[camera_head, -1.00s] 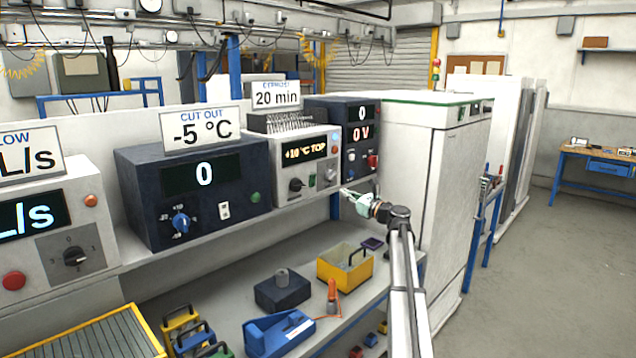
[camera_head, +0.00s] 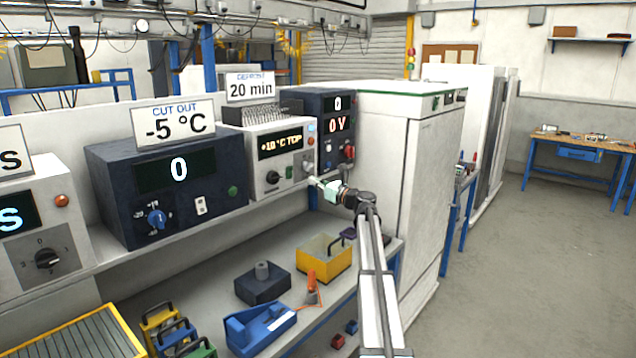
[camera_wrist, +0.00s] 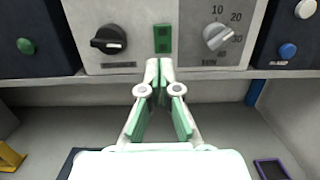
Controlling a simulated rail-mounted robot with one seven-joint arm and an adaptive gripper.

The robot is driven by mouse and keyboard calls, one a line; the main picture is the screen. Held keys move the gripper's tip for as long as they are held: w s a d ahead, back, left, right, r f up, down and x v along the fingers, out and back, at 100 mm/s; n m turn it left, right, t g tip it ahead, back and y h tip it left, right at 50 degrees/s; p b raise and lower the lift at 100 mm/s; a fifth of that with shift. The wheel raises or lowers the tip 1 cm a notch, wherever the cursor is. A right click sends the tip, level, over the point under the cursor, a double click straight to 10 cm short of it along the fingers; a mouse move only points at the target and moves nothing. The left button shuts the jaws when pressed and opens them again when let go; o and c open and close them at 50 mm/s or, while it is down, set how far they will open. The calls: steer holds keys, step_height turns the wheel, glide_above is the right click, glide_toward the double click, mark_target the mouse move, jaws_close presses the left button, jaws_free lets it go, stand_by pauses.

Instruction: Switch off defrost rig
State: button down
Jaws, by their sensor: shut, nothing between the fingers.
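The defrost rig (camera_head: 250,147) is a white box on the shelf, its display reading "+10 °C TOP", under a "20 min" sign (camera_head: 251,90). In the wrist view its panel (camera_wrist: 185,15) shows a black knob (camera_wrist: 108,40) at left, a green rocker switch (camera_wrist: 162,38) in the middle and a grey minutes dial (camera_wrist: 217,37) at right. My gripper (camera_wrist: 160,66) is shut and empty, its fingertips just below the green switch in the picture; I cannot tell whether they touch the panel. In the head view my gripper (camera_head: 314,181) is by the rig's lower right front.
A dark blue "CUT OUT" unit (camera_head: 110,180) stands left of the rig, and another dark unit (camera_head: 338,103) stands right of it. A tall white cabinet (camera_head: 405,150) stands right.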

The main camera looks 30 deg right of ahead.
mark_target(290, 170)
steer(key=p+x, duration=0.3)
steer(key=x, duration=0.7)
steer(key=shift+d, duration=0.1)
